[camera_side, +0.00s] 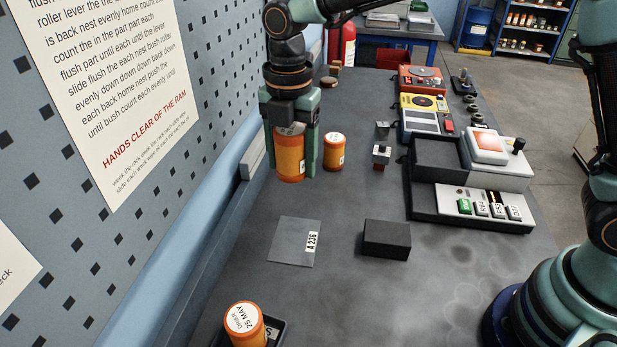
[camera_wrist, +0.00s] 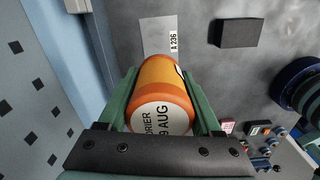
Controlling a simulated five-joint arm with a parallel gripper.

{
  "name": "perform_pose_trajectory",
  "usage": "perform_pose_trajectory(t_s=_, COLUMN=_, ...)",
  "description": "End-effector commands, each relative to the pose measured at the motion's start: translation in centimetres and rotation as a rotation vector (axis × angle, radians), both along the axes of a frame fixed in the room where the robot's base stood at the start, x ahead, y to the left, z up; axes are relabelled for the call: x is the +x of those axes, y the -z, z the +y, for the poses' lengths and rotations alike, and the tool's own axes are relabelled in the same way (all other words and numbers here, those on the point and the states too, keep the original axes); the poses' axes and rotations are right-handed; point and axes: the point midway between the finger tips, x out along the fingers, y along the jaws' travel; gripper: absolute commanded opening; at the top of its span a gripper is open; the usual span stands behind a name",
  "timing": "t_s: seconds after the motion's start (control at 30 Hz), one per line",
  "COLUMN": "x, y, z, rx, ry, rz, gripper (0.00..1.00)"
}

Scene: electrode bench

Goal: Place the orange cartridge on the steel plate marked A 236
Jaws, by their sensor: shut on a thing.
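My gripper (camera_side: 293,139) is shut on an orange cartridge (camera_side: 290,160), with one green finger on each side of it. In the wrist view the held cartridge (camera_wrist: 163,88) shows a white end label reading "DRIER" and "9 AUG", partly cut off. The steel plate marked A 236 (camera_side: 292,241) lies flat and bare on the bench, nearer the side camera than my gripper. It also shows in the wrist view (camera_wrist: 156,36), beyond the cartridge. A second orange cartridge (camera_side: 334,152) stands upright just right of my gripper. A third (camera_side: 246,322), labelled "25 MAY", stands in a dark tray.
A black block (camera_side: 386,239) lies right of the plate. A small grey and black piece (camera_side: 381,154) stands behind it. A control panel (camera_side: 472,206) with an open black bin (camera_side: 437,160) lines the right edge. The wall board (camera_side: 110,190) runs along the left. Bench around the plate is clear.

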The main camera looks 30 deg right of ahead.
Motion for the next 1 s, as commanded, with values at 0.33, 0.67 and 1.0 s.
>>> perform_pose_trajectory(t_s=0.33, x=-0.1, y=8.8, z=-0.1, rx=-0.003, ry=0.000, rz=0.005, gripper=0.00)
perform_pose_trajectory(t_s=0.67, x=0.1, y=12.9, z=-0.1, rx=0.000, ry=0.000, rz=0.000, gripper=0.00)
perform_pose_trajectory(t_s=1.0, x=0.0, y=16.9, z=-0.1, rx=0.000, ry=0.000, rz=0.000, gripper=0.00)
